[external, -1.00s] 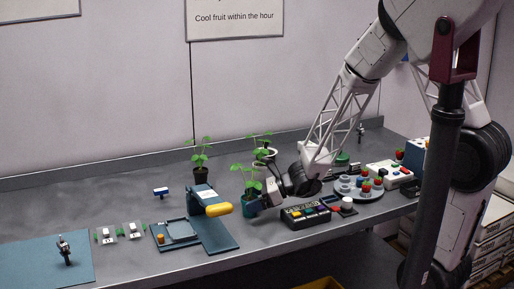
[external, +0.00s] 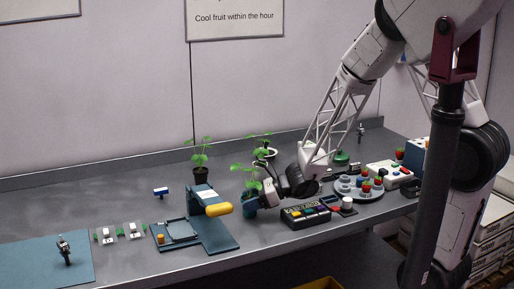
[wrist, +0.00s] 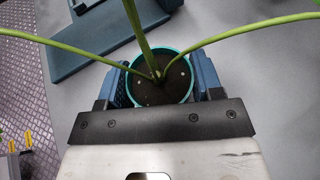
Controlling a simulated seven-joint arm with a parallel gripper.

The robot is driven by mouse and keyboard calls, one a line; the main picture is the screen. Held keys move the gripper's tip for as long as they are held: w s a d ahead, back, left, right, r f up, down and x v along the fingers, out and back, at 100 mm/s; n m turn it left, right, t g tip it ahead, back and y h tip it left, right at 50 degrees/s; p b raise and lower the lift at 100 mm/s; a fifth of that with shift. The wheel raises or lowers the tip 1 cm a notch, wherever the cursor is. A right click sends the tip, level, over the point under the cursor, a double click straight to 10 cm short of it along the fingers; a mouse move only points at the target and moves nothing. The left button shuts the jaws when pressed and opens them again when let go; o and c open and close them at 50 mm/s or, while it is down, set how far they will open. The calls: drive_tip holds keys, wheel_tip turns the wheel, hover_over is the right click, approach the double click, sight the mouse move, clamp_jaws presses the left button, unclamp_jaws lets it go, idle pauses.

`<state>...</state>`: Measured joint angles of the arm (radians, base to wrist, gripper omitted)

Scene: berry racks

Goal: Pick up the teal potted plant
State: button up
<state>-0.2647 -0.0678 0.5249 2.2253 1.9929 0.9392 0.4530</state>
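The teal potted plant (wrist: 158,104) shows in the wrist view as a round teal pot of dark soil with green stems. My gripper (wrist: 160,82) has its two blue fingers on opposite sides of the pot, seemingly against its wall, with no clear gap. In the external view, my gripper (external: 257,201) reaches the pot from the right and hides much of it; the plant's leaves (external: 242,168) rise above. I cannot tell whether the pot is clear of the table.
A plant in a black pot (external: 200,171) stands behind left, and one in a white pot (external: 270,152) close behind. A blue stand with a yellow part (external: 218,209) is just left. A button panel (external: 306,215) and a round grey tray (external: 345,192) are right.

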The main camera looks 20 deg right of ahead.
sight(249, 197)
drive_tip(key=shift+c, duration=1.4)
drive_tip(key=shift+r, duration=0.1)
drive_tip(key=shift+r, duration=4.9)
